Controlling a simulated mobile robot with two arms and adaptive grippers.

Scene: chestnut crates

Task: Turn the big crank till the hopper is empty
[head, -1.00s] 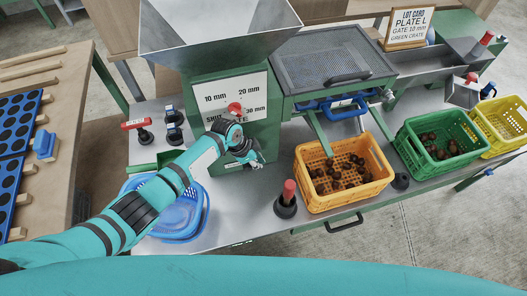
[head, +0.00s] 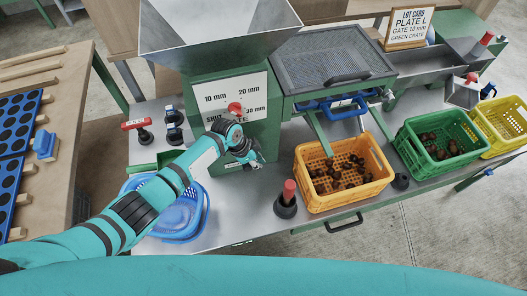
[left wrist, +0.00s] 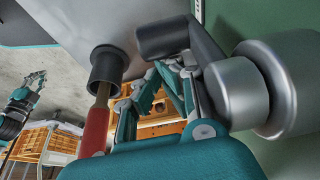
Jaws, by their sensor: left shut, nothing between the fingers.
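The grey metal hopper (head: 215,20) stands above a green machine body at the top centre of the head view; its contents are not visible. My left gripper (head: 256,164) is shut and empty in front of that body. In the left wrist view the left gripper (left wrist: 165,82) is close to a silver round hub (left wrist: 290,85) and a dark grey cylinder (left wrist: 165,38) on the green wall. I cannot tell whether it touches them, or whether they belong to the crank. My right gripper (left wrist: 32,88) shows small at the left edge there; its jaws are unclear.
A red-handled piece (head: 289,190) stands upright on the bench near the gripper. An orange crate (head: 325,203) and a green crate (head: 440,160) hold chestnuts; a yellow crate (head: 505,140) is at far right. A blue basket (head: 180,235) stands left, partly behind my arm.

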